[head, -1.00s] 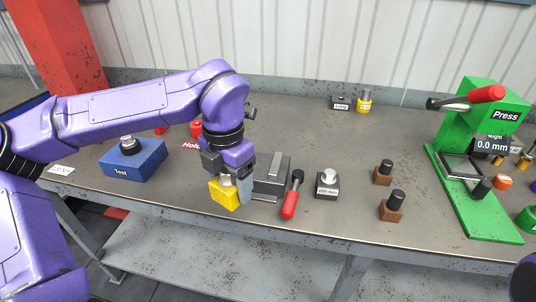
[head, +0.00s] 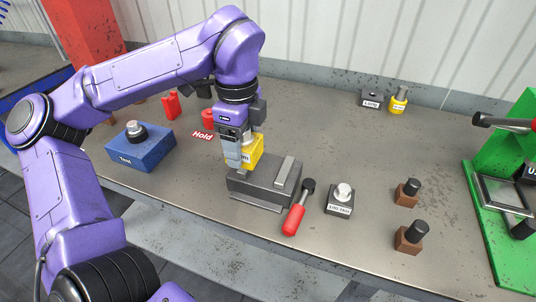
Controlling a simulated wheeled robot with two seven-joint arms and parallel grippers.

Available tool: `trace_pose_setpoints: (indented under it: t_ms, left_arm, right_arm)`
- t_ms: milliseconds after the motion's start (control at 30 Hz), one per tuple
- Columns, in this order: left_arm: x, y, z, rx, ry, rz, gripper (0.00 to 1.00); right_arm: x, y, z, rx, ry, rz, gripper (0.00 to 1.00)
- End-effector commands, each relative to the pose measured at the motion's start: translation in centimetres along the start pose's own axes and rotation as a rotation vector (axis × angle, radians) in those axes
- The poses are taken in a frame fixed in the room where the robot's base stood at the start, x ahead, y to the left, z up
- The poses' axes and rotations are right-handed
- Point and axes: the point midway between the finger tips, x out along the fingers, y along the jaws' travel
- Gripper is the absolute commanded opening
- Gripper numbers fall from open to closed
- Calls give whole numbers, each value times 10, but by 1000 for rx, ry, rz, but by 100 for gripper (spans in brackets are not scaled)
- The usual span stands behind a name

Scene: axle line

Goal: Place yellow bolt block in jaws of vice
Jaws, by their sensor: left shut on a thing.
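My left gripper (head: 246,148) is shut on the yellow bolt block (head: 256,151), which has a pale label with dark lettering. A gripper finger covers the block's left side. The grey vice (head: 262,192) stands near the front edge of the bench, with a lighter bar along its top right. The block shows at the vice's upper left part, over or just behind it; I cannot tell whether they touch. The gripper hides part of the vice's jaws. A tool with a red handle (head: 293,219) and black end lies against the vice's right side. My right gripper is not in view.
A blue Test box (head: 140,152) stands left on the bench. Two brown blocks (head: 409,239) with black pegs stand farther right, before the green press (head: 520,250).

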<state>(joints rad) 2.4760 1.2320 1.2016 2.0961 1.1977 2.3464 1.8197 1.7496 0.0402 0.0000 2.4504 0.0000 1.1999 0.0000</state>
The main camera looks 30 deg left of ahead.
Motion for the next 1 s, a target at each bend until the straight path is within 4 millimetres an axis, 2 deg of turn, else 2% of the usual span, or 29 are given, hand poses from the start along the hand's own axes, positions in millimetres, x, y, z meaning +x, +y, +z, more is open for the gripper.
trace_pose_setpoints:
  t_ms: [33, 100, 200, 367, 500, 600, 700, 1000]
  left_arm:
    - [2, -13, -4, -1, -2, 6, 8]
    - [12, -31, -9, 1, -2, 7, 8]
    - [36, -47, -14, 2, -1, 6, 8]
    - [59, -66, -20, 4, 1, 1, 8]
    - [72, -76, -22, 5, 1, 2, 8]
    - [90, -75, -22, 6, 1, 3, 8]
    - [100, -75, -22, 5, 2, -1, 8]
    - [104, -75, -22, 5, 2, -2, 8]
  right_arm:
    - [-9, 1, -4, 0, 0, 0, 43]
    - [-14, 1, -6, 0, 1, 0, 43]
    - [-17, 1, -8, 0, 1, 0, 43]
    - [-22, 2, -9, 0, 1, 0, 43]
    - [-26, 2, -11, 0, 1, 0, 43]
    - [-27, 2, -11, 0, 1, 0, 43]
    - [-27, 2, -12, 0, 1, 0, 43]
    - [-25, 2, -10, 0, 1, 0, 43]
